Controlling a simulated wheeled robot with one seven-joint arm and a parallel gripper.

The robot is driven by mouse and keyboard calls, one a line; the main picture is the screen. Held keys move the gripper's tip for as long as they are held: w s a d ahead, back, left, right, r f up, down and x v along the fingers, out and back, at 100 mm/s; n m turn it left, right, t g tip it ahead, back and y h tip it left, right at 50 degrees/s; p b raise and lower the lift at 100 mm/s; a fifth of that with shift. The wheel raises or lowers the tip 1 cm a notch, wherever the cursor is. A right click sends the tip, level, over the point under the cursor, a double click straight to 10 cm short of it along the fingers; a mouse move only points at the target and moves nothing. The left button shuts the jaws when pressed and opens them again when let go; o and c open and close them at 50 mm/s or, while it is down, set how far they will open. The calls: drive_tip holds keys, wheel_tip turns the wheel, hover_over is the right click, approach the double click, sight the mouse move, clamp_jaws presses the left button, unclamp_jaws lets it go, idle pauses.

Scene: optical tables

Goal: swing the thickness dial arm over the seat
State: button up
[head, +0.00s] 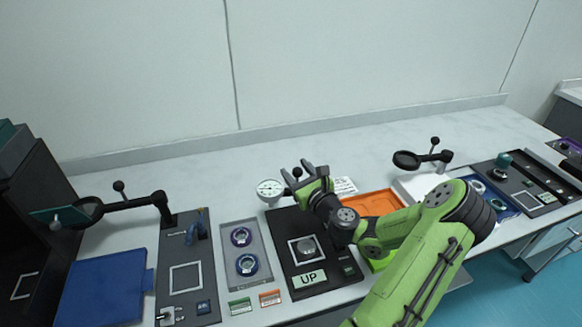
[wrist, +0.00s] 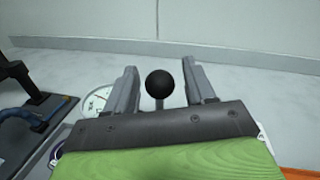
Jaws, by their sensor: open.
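The thickness dial (head: 270,188) is a white round gauge at the back left of a black panel (head: 285,222). It also shows in the wrist view (wrist: 97,101), left of the fingers. A black ball knob (wrist: 160,84) on a short stem stands between my open fingers, apparently clear of both; it also shows in the head view (head: 297,172). The dial's arm is mostly hidden by my gripper (head: 296,168). The seat (head: 302,246) is a pale square frame with a grey round piece inside, in front of the dial. The dial is not over it.
A sign reading UP (head: 309,279) lies in front of the seat. A grey tray (head: 243,225) with purple and blue rings is to the left. An orange tray (head: 372,203) lies right of the panel, partly behind my arm. The table behind is clear.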

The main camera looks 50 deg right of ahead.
drive_tip(key=shift+s+r, duration=0.1)
clamp_jaws()
